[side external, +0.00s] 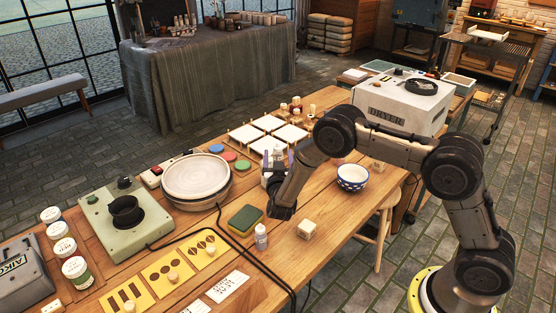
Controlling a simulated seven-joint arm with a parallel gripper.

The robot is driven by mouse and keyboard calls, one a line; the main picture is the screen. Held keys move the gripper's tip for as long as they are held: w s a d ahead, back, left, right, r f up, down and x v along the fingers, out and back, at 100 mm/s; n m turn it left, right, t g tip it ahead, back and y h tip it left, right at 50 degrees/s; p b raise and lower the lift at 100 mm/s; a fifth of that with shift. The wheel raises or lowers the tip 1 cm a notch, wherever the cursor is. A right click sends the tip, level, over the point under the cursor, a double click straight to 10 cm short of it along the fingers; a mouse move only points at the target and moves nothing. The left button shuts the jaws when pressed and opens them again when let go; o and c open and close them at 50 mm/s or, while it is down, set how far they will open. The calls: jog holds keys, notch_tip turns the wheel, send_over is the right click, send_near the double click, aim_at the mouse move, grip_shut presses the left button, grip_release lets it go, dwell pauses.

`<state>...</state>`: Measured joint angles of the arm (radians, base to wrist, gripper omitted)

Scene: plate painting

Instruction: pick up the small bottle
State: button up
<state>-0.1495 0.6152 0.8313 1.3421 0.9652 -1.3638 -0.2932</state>
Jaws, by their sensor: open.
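A small pale bottle (261,238) with a light cap stands upright on the wooden table, right of a green and yellow sponge. My gripper (277,158) is open, beyond the bottle in the picture, near the white tiles. It is apart from the bottle. My wrist partly hides the gripper, and its fingertips are small and hard to make out.
The sponge (245,220) lies close left of the bottle. A black cable (270,268) runs in front. A turntable (196,178), white tiles (283,132) and a blue bowl (352,177) stand further back.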

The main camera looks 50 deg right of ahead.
aim_at(278, 148)
jog(key=x, duration=0.4)
jog(key=shift+w+r, duration=0.1)
jog(key=shift+w, duration=0.05)
grip_shut()
